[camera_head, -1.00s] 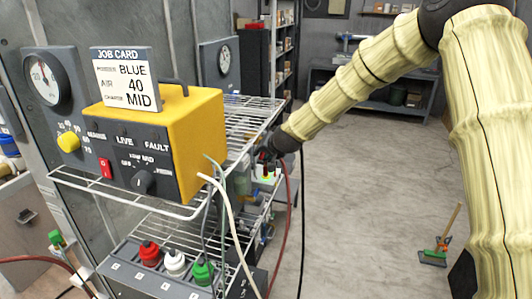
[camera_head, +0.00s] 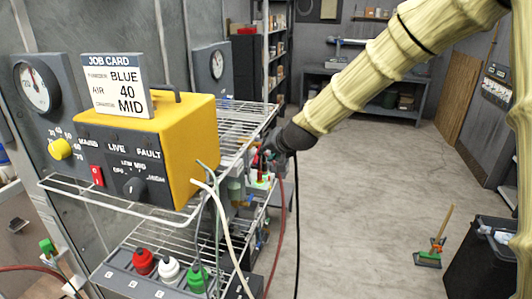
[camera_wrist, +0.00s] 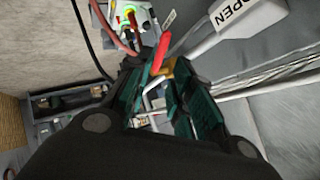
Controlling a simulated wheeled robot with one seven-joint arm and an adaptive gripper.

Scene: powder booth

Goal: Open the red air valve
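The red valve lever (camera_wrist: 162,52) shows in the wrist view just beyond my gripper's fingertips, tilted, with a brass-coloured part (camera_wrist: 168,68) at its lower end. A white tag reading OPEN (camera_wrist: 238,16) is to its upper right. My gripper (camera_wrist: 158,82) has its two green-padded fingers apart, with a gap between them. The lever stands in front of this gap; I cannot tell whether a finger touches it. In the head view my gripper (camera_head: 268,155) is low beside the right end of the wire shelf, and its fingertips are partly hidden there.
A yellow control box (camera_head: 190,150) with a job card (camera_head: 116,85) stands on the wire shelf (camera_head: 110,200). A white cable and red hose (camera_head: 279,235) hang near my gripper. A dark bin (camera_head: 485,265) and a brush (camera_head: 430,258) stand at right. The middle floor is clear.

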